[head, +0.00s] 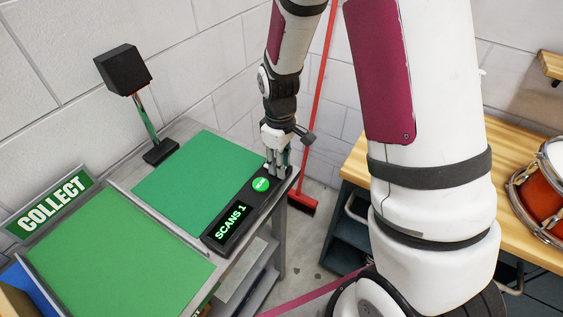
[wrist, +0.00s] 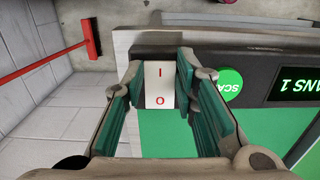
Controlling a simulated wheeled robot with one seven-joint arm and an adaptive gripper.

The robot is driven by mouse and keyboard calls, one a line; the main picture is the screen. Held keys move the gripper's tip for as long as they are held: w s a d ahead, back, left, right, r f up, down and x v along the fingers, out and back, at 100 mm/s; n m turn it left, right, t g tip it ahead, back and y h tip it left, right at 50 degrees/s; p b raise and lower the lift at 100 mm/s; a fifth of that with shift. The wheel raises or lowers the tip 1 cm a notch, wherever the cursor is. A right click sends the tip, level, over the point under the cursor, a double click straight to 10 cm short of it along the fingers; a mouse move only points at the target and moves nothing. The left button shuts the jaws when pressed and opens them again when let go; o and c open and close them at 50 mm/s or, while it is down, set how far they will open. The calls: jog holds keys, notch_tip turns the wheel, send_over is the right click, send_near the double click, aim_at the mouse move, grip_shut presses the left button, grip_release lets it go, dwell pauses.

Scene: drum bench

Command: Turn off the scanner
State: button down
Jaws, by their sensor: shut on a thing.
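The scanner has a black control strip (head: 247,200) along the bench's right edge, with a lit display (head: 231,221) reading "SCANS 1" and a round green button (head: 261,184). Its black head (head: 122,69) stands on a metal post at the left. In the wrist view a white rocker switch (wrist: 160,88), marked with a red I and O, sits at the end of the strip. My gripper (head: 279,168) points down there, its fingers shut on both sides of the switch. I cannot tell which side of the rocker is pressed. In the head view my fingers hide the switch.
A green mat (head: 187,182) lies bare beside the strip. A second green surface (head: 115,255) with a "COLLECT" sign (head: 50,205) is at lower left. A red broom (head: 308,150) leans behind my gripper. A wooden workbench (head: 519,170) with a drum (head: 546,185) stands at right.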

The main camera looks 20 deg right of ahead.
jog(key=shift+w+a+g+h+b, duration=0.2)
jog(key=shift+g+h, duration=0.1)
jog(key=shift+g, duration=0.1)
jog(key=shift+w+a+g+h+b, duration=0.1)
jog(key=shift+g+h+b, duration=0.1)
jog(key=shift+g+h, duration=0.15)
jog(key=shift+d+r+g+h, duration=0.1)
jog(key=shift+r+g+h, duration=0.05)
jog(key=shift+g+h, duration=0.15)
jog(key=c, duration=1.3)
grip_release()
jog(key=v, duration=1.2)
